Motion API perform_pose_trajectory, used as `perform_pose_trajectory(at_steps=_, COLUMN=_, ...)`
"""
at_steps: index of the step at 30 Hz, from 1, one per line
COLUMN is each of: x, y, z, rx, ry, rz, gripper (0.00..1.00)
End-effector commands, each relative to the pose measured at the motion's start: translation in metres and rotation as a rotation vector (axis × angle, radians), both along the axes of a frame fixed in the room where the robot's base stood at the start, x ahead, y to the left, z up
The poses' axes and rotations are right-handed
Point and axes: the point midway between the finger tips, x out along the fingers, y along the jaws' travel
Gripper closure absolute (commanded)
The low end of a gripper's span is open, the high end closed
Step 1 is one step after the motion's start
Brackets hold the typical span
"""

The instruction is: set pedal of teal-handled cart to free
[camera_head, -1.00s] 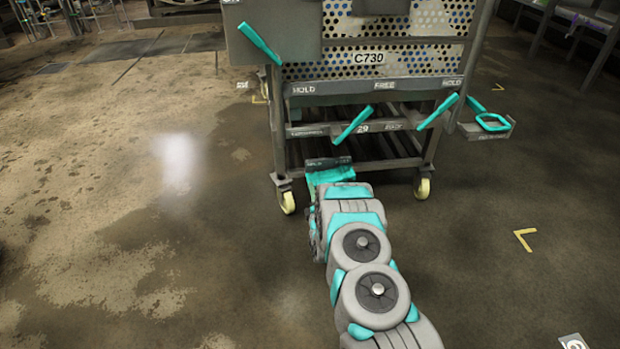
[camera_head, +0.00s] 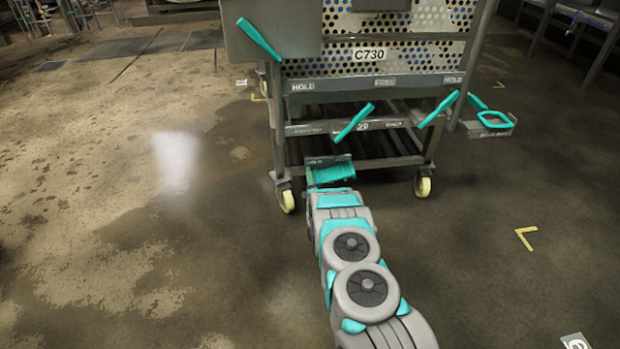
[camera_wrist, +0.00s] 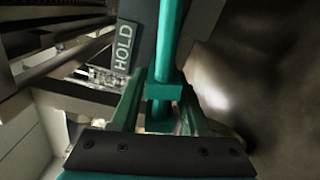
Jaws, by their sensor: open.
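The cart (camera_head: 380,83) marked C730 stands ahead, with several teal handles on its front. Low at its front left, a dark plate lettered HOLD (camera_head: 326,160) sits above a teal part (camera_head: 332,175) at the end of my arm; I cannot clearly separate pedal from gripper there. In the wrist view a teal bar (camera_wrist: 170,45) with a square collar, seemingly the pedal, runs down toward my palm. It is beside the HOLD label (camera_wrist: 122,47). My gripper (camera_wrist: 160,105) is open, a finger on each side of the bar; contact cannot be told.
Yellow-wheeled casters (camera_head: 423,186) stand under the cart, one close left of my arm's end. A teal loop handle (camera_head: 496,119) sticks out at the cart's right.

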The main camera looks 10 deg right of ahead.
Motion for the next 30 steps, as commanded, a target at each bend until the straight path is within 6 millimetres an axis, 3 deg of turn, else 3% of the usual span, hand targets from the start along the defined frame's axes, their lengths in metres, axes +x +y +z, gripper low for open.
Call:
perform_pose_trajectory(at_steps=10, x=0.0026, y=0.0003, z=0.0000, rx=0.000, ry=0.001, rz=0.000, gripper=0.55)
perform_pose_trajectory(at_steps=22, x=0.0025, y=0.0002, z=0.0001, rx=0.000, ry=0.001, rz=0.000, gripper=0.99)
perform_pose_trajectory(at_steps=30, x=0.0024, y=0.0003, z=-0.0002, rx=0.000, ry=0.001, rz=0.000, gripper=1.00)
